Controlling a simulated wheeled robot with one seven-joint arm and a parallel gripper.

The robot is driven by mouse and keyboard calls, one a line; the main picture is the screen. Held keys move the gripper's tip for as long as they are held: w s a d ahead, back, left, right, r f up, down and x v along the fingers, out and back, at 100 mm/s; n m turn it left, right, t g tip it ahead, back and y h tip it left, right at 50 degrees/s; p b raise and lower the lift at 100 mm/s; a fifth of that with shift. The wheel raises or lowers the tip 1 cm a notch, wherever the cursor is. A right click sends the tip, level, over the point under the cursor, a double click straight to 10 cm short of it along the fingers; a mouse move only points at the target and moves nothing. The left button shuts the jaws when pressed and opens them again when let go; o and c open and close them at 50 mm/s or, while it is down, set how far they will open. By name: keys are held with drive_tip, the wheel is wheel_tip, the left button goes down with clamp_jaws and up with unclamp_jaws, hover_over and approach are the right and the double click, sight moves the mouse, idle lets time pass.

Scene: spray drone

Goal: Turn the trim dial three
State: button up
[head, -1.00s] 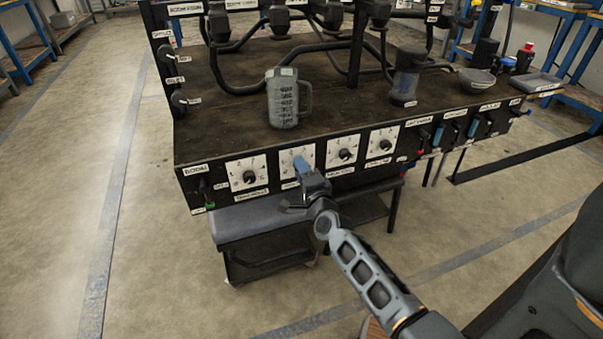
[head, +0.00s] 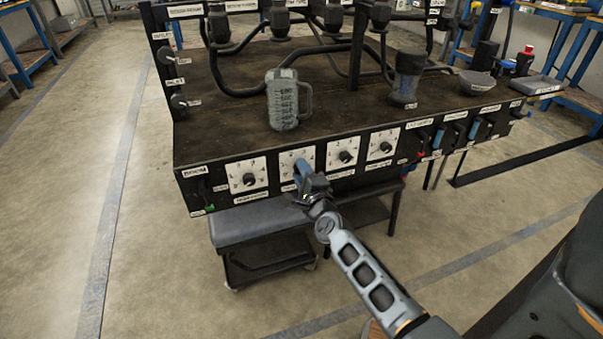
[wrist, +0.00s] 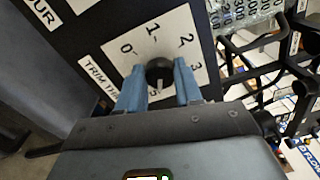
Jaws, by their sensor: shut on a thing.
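The trim dial, with its white face (head: 287,158) second from the left on the bench's front panel, shows 0, 1, 2 and 3 in the wrist view (wrist: 180,28). Its label begins "TRIM TH"; the rest is hidden. The round black knob (wrist: 159,71) sits between the two blue fingers of my gripper (wrist: 159,78), which are shut on it. In the head view my gripper (head: 299,166) reaches the dial from the front and covers part of its face. A pale mark shows low on the knob; its exact setting is unclear.
Similar dials stand on the left (head: 247,175) and right (head: 344,156) of it. A row of levers (head: 455,133) is farther right. A grey measuring jug (head: 284,100) stands on the bench top above. A dark low step or cart (head: 255,222) is below the panel.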

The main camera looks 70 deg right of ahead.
drive_tip(key=shift+f, duration=0.15)
drive_tip(key=o, duration=1)
drive_tip(key=shift+o, duration=0.2)
drive_tip(key=p+v, duration=0.1)
drive_tip(key=v, duration=0.7)
drive_tip(key=s+a+r+n+t+y, duration=0.1)
drive_tip(key=s+a+r+n+y, duration=0.2)
drive_tip(key=a+n, duration=0.5)
drive_tip(key=s+a+r+n+t+y, duration=0.2)
drive_tip(key=s+a+n+y, duration=0.3)
drive_tip(key=a, duration=0.4)
drive_tip(key=s+a+r+n+t+y, duration=0.1)
drive_tip(key=s+a+r+n+y, duration=0.15)
drive_tip(key=a+n, duration=0.6)
drive_tip(key=s+a+r+n+y, duration=0.3)
drive_tip(key=s+a+r+n, duration=0.4)
drive_tip(key=a+n, duration=0.15)
wheel_tip(320, 180, up, 18)
drive_tip(key=p, duration=1.8)
drive_tip(key=shift+w+d+f+n+g, duration=0.2)
drive_tip(key=shift+d+n+g, duration=0.1)
drive_tip(key=shift+d+g, duration=0.15)
